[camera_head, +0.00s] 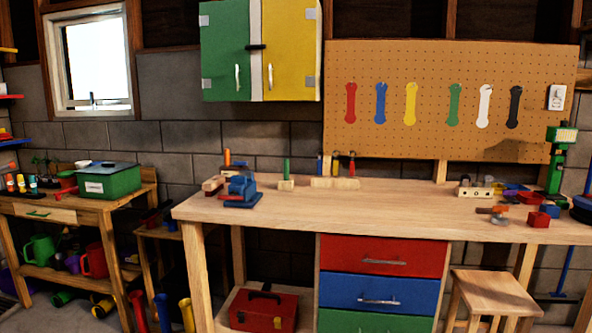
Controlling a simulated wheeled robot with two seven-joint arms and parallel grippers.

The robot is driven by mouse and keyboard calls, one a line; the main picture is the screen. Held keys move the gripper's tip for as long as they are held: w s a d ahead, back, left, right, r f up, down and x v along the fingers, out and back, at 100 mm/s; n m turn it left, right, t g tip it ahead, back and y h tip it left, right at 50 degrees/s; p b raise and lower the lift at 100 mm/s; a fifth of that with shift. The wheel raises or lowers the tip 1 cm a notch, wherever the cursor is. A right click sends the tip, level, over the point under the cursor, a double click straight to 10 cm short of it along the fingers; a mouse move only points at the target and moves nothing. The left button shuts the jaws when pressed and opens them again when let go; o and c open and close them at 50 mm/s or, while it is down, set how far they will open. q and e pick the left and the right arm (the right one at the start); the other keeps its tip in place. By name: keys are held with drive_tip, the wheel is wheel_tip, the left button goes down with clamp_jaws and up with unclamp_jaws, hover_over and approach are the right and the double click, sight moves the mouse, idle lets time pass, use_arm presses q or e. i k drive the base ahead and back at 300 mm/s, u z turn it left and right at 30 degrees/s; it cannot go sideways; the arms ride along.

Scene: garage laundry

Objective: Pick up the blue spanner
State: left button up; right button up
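The blue spanner (380,103) hangs upright on the brown pegboard (440,140) above the workbench. It is between a red spanner (351,103) on its left and a yellow spanner (410,103) on its right. Green, white and black spanners hang further right in the same row. Neither of my grippers is in view.
The wooden workbench (340,208) stands below the pegboard, its middle mostly clear. A blue vise-like tool (241,190) is at its left, loose blocks and tools at its right. Red, blue and green drawers are underneath. A wooden stool (495,292) stands in front at right.

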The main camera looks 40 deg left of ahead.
sight(319, 162)
drive_tip(key=u, duration=0.65)
drive_tip(key=i, duration=0.85)
drive_tip(key=u, duration=0.35)
